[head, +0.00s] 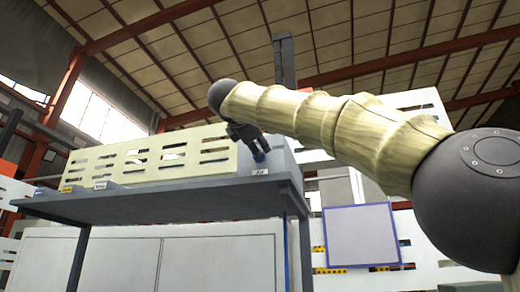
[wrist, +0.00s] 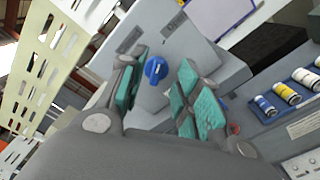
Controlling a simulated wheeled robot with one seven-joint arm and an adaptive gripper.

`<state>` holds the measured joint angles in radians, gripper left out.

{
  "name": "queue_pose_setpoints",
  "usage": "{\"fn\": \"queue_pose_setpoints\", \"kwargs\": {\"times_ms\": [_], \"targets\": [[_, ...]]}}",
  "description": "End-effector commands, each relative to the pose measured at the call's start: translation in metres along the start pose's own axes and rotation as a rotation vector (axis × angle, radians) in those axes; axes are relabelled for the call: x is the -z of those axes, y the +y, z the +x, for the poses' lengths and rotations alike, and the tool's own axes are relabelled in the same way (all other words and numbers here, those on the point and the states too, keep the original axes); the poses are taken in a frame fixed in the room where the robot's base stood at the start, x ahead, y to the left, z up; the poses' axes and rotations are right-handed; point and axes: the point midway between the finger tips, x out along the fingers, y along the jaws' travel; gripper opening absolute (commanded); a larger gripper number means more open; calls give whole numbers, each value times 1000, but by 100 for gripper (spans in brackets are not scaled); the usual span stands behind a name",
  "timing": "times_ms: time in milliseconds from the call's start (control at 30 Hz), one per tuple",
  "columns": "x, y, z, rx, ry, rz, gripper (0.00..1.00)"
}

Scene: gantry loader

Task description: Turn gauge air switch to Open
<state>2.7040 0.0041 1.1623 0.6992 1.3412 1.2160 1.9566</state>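The switch shows as a blue round knob (wrist: 156,70) with a pale pointer mark on a grey panel in the wrist view. In the head view the knob (head: 260,157) is a small blue spot on the grey end of the long machine housing, partly hidden by my gripper (head: 248,141). In the wrist view my gripper (wrist: 161,82) is open, with a teal-padded finger on each side of the knob. No contact with it shows. A small label plate (head: 260,172) sits below the knob; its text is too small to read.
The cream slotted cover (head: 150,155) runs left of the knob, above a dark shelf (head: 150,201) on posts. A framed board (head: 361,236) stands lower right in the head view.

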Motion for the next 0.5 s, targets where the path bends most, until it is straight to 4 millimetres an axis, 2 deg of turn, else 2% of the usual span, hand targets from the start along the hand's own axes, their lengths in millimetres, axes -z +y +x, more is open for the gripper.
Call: {"fn": "queue_pose_setpoints", "kwargs": {"times_ms": [33,300,500], "targets": [[-1,1,-11,-3,0,-2,33],[0,0,-58,-2,0,-1,33],[0,0,-78,-1,0,0,33]]}}
